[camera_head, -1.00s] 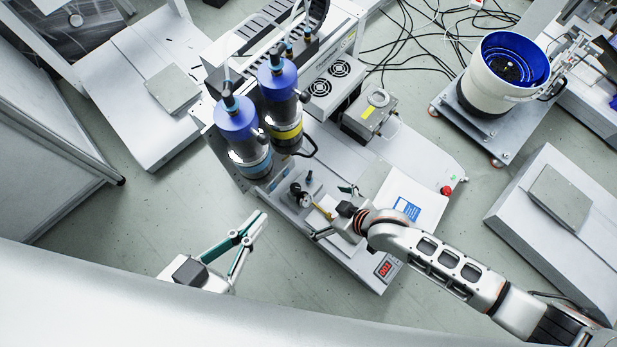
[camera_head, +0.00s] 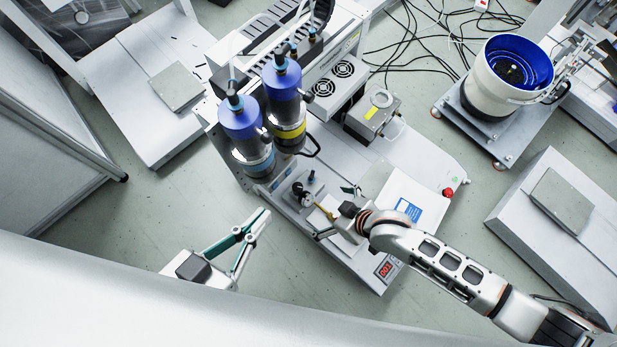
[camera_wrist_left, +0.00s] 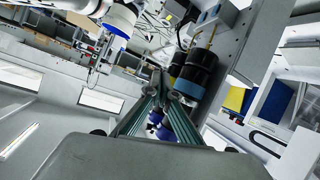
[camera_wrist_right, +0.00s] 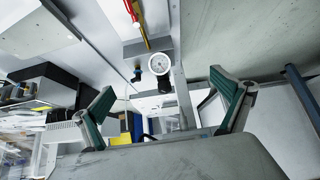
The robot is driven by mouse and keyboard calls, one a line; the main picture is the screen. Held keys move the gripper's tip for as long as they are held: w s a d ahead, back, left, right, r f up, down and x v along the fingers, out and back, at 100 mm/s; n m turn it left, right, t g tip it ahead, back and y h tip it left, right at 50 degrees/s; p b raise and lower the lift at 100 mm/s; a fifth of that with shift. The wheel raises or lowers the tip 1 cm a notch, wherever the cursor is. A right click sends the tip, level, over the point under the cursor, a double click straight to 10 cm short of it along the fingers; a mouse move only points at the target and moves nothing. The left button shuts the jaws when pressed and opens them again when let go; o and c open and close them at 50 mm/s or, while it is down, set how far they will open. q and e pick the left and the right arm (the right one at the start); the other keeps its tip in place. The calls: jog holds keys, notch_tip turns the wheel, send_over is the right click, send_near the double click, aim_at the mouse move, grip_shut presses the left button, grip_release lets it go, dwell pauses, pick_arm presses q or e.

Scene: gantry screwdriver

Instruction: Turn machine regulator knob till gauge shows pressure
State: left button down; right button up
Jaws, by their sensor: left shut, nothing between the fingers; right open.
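My left gripper (camera_head: 264,212) is shut and empty, left of the machine, over the floor.
Two blue-topped cylinders (camera_head: 240,125) stand behind the gauge. A brass-coloured part (camera_head: 325,211) lies between gauge and right gripper. A red digital display (camera_head: 386,269) and a red button (camera_head: 448,192) are on the machine. A blue bowl feeder (camera_head: 512,65) stands back right.

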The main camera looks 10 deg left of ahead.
pick_arm(q)
jog(key=s+a+f+m+g+y+p, duration=0.1)
jog(key=a+f+m+p, duration=0.1)
jog(key=a+p, duration=0.3)
jog(key=shift+a+f+m+y+p, duration=0.2)
jog(key=shift+a+m+y+p, duration=0.15)
jog(key=shift+a, duration=0.25)
pick_arm(e)
jog(key=v, duration=0.9)
